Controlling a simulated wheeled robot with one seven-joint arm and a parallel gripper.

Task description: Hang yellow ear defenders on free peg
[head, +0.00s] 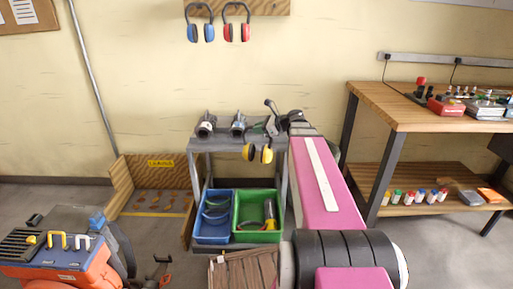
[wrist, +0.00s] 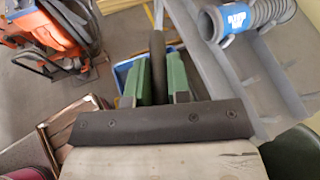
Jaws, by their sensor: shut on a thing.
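The yellow ear defenders (head: 267,154) hang in front of the grey cart's top edge in the head view, yellow cups down. My gripper (head: 271,127) is above the cups, at the end of my pink arm. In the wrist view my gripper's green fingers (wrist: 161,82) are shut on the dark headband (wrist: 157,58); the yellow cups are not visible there. The wooden peg board (head: 268,7) is on the wall above, cut by the picture's top edge. Blue ear defenders (head: 193,32) and red ear defenders (head: 245,32) hang from it. Board to their right is bare; a free peg is too small to make out.
The grey cart (head: 225,143) carries hose-like parts on top, with a blue bin (head: 212,237) and a green bin (head: 240,237) below. A wooden bench (head: 420,118) stands right, an orange machine (head: 60,265) lower left. The wall between cart and board is clear.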

